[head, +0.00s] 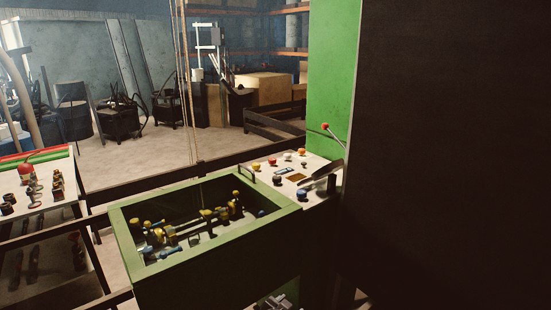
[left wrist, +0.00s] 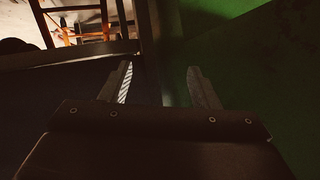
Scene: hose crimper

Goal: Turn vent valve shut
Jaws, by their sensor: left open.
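No part can be clearly made out as the vent valve. I cannot pick out either gripper surely in the head view. A grey metal part (head: 278,301) at the bottom edge is too cut off to tell.
A green open-topped bin (head: 150,272) holds several yellow and blue fittings. Several coloured knobs or buttons stand on the panel. A large dark panel (head: 450,150) blocks the right side. A table (head: 40,207) with small parts and dark rails (head: 130,186) are at left. Open floor lies behind.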

